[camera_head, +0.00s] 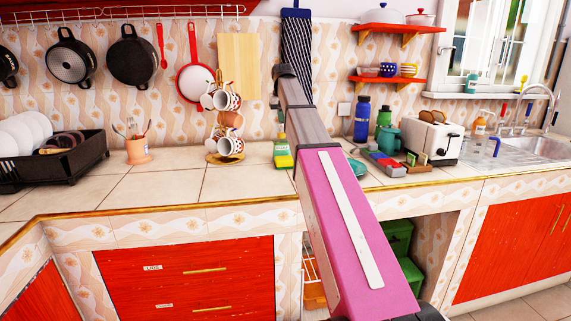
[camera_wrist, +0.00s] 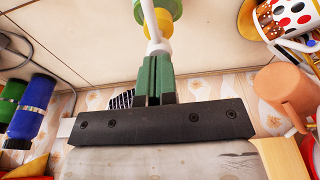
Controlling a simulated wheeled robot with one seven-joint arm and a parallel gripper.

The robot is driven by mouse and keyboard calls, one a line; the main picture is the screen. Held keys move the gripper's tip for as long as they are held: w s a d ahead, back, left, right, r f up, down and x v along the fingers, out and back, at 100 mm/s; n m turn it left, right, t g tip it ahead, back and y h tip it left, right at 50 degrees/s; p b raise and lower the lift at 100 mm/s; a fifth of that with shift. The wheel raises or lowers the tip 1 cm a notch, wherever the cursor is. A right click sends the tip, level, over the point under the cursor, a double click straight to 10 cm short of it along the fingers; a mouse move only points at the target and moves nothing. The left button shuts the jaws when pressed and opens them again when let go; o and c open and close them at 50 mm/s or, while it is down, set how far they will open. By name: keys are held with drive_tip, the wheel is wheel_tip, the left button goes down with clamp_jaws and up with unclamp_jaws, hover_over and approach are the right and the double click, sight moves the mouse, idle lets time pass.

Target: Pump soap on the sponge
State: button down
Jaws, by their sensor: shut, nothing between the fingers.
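A small yellow and green bottle (camera_head: 283,154) stands on the counter just left of my arm in the head view. In the wrist view a white pump spout (camera_wrist: 152,22) with a yellow collar (camera_wrist: 155,38) and a green part (camera_wrist: 168,7) lies just beyond my fingertips. My gripper (camera_wrist: 156,58) is shut and empty, with its tips close to the white spout; I cannot tell if they touch it. I cannot pick out the sponge for sure; small red and grey blocks (camera_head: 388,164) lie right of my arm.
A mug rack (camera_head: 226,146) stands left of the bottle; mugs also show close by in the wrist view (camera_wrist: 290,20). A blue bottle (camera_head: 362,118), a teal mug (camera_head: 389,140) and a toaster (camera_head: 434,141) stand to the right. The front left counter is clear.

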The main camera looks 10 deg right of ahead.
drive_tip(key=shift+f, duration=0.65)
drive_tip(key=shift+r, duration=0.15)
idle(0.4)
drive_tip(key=shift+r, duration=1.35)
drive_tip(key=shift+r, duration=0.1)
drive_tip(key=shift+r, duration=2.4)
